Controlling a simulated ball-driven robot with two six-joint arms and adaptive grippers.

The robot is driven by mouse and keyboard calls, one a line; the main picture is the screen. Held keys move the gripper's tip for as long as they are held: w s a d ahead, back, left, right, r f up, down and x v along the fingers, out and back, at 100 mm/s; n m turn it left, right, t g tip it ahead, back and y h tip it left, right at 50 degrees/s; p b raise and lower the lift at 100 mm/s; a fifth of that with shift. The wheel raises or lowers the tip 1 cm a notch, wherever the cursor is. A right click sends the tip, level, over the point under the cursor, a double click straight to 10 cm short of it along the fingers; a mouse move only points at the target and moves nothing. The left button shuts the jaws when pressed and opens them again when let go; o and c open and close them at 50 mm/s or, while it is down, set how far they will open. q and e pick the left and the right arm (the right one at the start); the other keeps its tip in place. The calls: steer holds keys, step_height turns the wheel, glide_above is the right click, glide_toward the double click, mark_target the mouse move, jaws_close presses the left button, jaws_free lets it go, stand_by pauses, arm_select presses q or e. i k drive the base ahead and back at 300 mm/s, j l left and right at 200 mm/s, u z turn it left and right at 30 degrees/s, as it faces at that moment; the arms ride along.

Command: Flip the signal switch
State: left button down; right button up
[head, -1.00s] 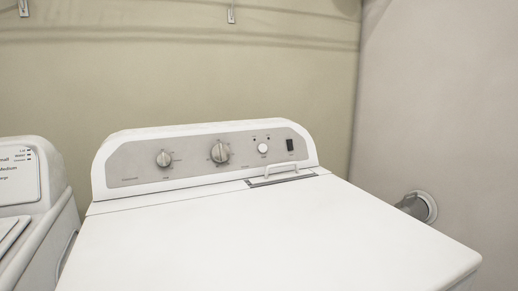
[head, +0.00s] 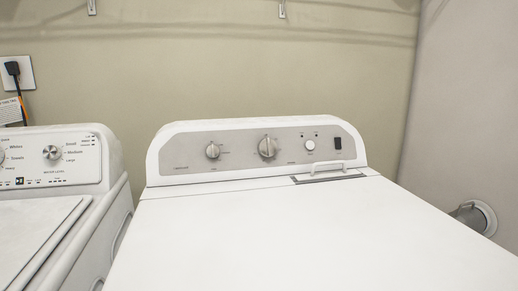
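A small black rocker switch (head: 338,143) sits at the right end of the grey control panel (head: 190,140) on the white dryer (head: 300,230). I take it to be the signal switch; its label is too small to read. Which way it is set cannot be told. A round white button (head: 310,145) and two silver knobs, one larger (head: 267,147) and one smaller (head: 213,151), are to its left. Neither of my grippers is in view.
A handle (head: 328,168) lies on the dryer top below the switch. A washer (head: 60,190) stands close at the left. A wall with a vent pipe (head: 474,216) is at the right. A plugged-in outlet (head: 18,74) is at the upper left.

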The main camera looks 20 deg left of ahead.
mark_target(338, 140)
steer(key=l+z, duration=0.1)
steer(key=l, duration=0.6)
steer(key=i+l+z, duration=0.1)
steer(key=l, duration=0.6)
steer(key=i+l+z, duration=0.1)
steer(key=l, duration=0.6)
